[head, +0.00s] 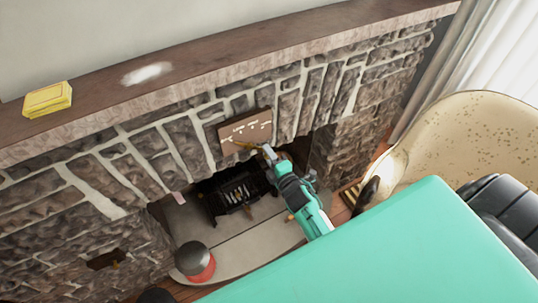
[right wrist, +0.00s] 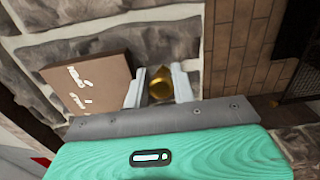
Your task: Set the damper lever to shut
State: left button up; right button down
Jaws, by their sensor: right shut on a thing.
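The damper lever (head: 244,145) is a thin brass bar in front of a brown plaque (head: 250,129) with white lettering, on the stone above the fireplace opening. Its rounded brass end (right wrist: 160,86) shows between the pale fingers in the right wrist view. My right gripper (head: 267,151) is shut on the lever at its right end. The plaque (right wrist: 90,86) stands just left of the fingers in the right wrist view. The lettering is too small to read. My left gripper is not in view.
A dark grate (head: 236,192) sits in the fireplace opening below the lever. A red and grey round container (head: 195,262) stands on the hearth (head: 254,235). A yellow box (head: 48,99) lies on the mantel (head: 210,65). A tan chair (head: 450,135) stands at the right.

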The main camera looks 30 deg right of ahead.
jog(key=shift+a, duration=0.15)
jog(key=c, duration=1.2)
grip_release()
jog(key=shift+a, duration=0.1)
jog(key=shift+c, duration=0.2)
jog(key=s+b, duration=0.2)
jog(key=s, duration=1.1)
jog(key=shift+s+d+b, duration=0.3)
jog(key=shift+s+b, duration=0.05)
jog(key=shift+s, duration=0.05)
